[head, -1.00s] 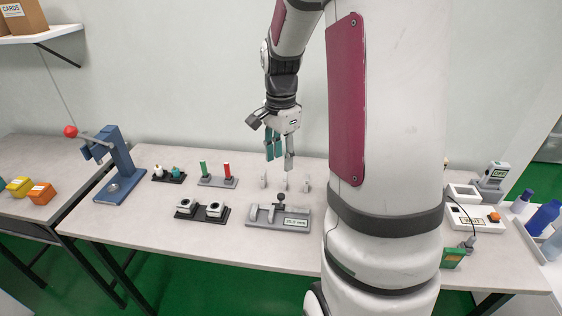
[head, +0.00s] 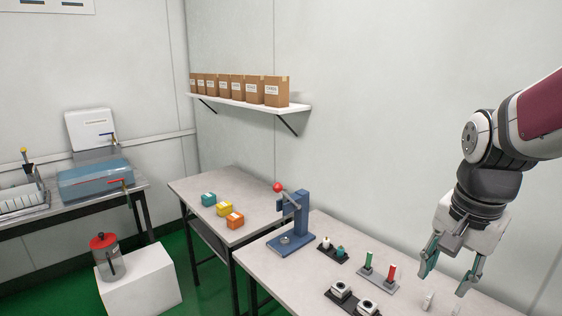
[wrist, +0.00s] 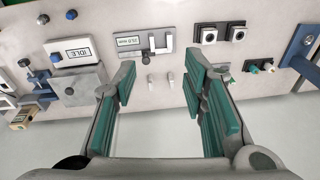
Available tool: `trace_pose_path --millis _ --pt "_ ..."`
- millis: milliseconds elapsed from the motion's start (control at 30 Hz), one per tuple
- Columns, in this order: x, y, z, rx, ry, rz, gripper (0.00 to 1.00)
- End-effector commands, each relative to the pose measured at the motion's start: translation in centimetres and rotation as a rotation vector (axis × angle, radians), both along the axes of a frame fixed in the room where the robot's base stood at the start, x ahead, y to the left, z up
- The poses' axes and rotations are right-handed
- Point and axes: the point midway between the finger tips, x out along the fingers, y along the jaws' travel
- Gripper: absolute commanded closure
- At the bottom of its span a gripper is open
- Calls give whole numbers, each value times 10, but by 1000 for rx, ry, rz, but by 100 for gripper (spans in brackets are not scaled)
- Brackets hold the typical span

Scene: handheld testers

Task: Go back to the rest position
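My gripper (head: 447,279) hangs on the right of the head view, above the long table (head: 262,252). Its teal-padded fingers are spread apart with nothing between them. In the wrist view my gripper (wrist: 168,110) is also open and empty, with the table surface (wrist: 187,16) beyond the fingers. My arm comes in from the right edge of the head view. No object touches the fingers.
A blue lever press (head: 294,222) with a red knob stands at the table's left end. Green and red sticks (head: 391,273) stand upright on a small base. A wall shelf (head: 250,104) holds several boxes. A white block (head: 140,283) carries a red-lidded canister (head: 107,256).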

Motion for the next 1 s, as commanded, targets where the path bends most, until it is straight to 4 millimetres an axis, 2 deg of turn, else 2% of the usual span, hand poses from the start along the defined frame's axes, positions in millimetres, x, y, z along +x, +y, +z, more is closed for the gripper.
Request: trace_pose_path --millis 33,200,400,500,667,1000 --pt "-14 15 17 -18 -24 95 61" --pt "-61 57 49 -81 -79 425 61" --pt "-112 89 67 -153 -139 762 61" --pt "-129 97 70 -180 -158 873 61" --pt "-141 103 71 -200 -172 957 61" --pt "-141 103 70 -202 -172 964 61"
